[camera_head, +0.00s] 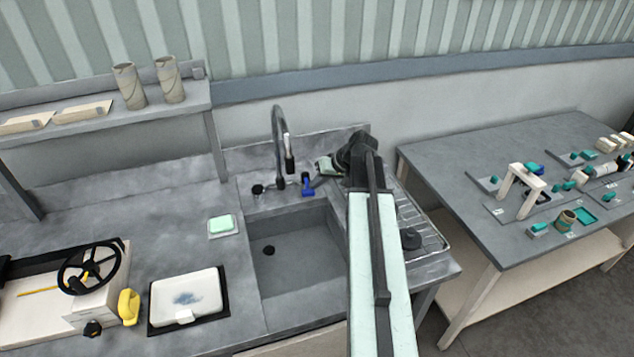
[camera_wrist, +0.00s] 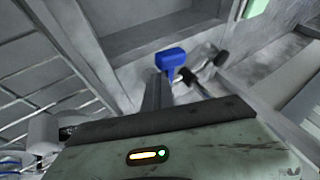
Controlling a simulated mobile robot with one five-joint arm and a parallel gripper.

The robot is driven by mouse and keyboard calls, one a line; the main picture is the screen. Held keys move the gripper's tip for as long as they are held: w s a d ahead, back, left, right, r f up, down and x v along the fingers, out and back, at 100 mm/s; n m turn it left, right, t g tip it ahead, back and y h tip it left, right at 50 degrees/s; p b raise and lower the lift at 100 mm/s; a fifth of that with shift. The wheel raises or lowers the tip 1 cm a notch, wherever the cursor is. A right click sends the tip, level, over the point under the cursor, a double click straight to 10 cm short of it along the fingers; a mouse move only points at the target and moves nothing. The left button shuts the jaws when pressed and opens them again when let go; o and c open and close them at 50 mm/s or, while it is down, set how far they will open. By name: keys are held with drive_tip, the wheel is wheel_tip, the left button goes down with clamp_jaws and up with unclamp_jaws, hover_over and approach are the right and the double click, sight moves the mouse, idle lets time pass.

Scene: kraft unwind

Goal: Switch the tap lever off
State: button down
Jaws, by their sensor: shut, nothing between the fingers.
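The tap (camera_head: 281,145) stands at the back of the sink, with a tall curved spout. Its blue lever (camera_head: 307,184) sits at the right of the tap base. In the wrist view the blue lever end (camera_wrist: 171,61) shows just beyond my fingers. My gripper (camera_head: 318,183) reaches in from the right, behind the sink, with its tip close to the blue lever. In the wrist view my gripper (camera_wrist: 158,92) appears as a narrow dark shape, shut and empty. I cannot tell whether it touches the lever.
The sink basin (camera_head: 290,240) is empty below the tap. A green sponge (camera_head: 221,224) lies left of it. A ribbed drainboard (camera_head: 425,232) with a dark round object (camera_head: 411,239) is at the right. A shelf (camera_head: 110,115) and a second table (camera_head: 470,165) flank the sink.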

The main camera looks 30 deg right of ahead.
drive_tip(key=shift+a, duration=0.3)
